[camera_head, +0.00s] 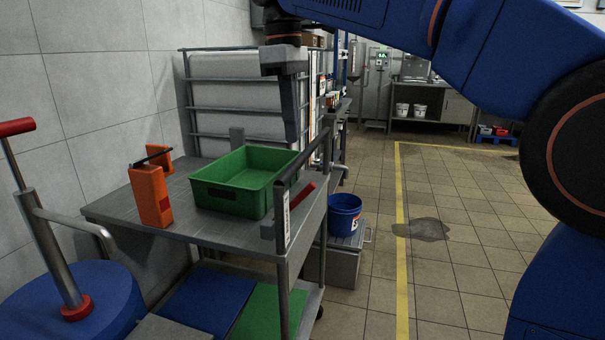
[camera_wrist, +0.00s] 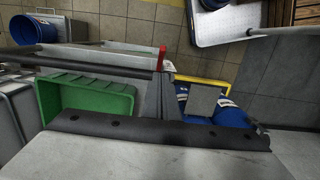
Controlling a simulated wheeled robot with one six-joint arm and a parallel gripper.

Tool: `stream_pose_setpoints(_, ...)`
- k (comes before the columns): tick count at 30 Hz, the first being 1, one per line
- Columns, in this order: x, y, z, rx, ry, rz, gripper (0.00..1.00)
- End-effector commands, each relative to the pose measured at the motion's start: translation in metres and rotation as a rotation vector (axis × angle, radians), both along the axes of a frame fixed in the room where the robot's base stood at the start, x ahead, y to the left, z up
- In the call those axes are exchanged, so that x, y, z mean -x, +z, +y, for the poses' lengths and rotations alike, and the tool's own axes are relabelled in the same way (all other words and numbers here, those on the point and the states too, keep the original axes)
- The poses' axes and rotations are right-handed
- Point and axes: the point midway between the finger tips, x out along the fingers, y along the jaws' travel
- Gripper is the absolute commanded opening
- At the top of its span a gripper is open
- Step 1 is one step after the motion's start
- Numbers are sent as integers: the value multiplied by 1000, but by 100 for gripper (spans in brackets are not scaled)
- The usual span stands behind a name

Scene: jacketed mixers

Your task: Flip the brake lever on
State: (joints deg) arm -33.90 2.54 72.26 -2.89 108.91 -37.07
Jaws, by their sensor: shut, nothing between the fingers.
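A red-handled lever (camera_head: 302,195), which looks like the brake lever, sits at the right end of the grey cart (camera_head: 215,228), beside the upright post. Its red handle slopes up to the right. In the wrist view a red part (camera_wrist: 162,57), probably the same handle, shows just past my fingertips. My gripper (camera_head: 293,142) points down over the cart's right end, behind the green bin in the picture. It is shut and empty, and looks apart from the lever in the head view. In the wrist view its fingers (camera_wrist: 160,75) cover part of the scene.
A green bin (camera_head: 238,203) and an orange holder (camera_head: 149,194) stand on the cart top. The cart's rail and post rise close to the lever. A blue bucket (camera_head: 345,214) stands to the right. A red T-handle (camera_head: 17,127) rises at left. The floor at right is open.

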Motion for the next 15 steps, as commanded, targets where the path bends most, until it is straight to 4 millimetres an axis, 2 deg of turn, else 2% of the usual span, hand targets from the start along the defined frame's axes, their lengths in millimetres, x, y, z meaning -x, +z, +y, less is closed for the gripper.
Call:
stream_pose_setpoints(9, 0, -2, 0, 1, -1, 1, 0)
stream_pose_setpoints(15, 1, -22, -2, 1, -1, 2, 0)
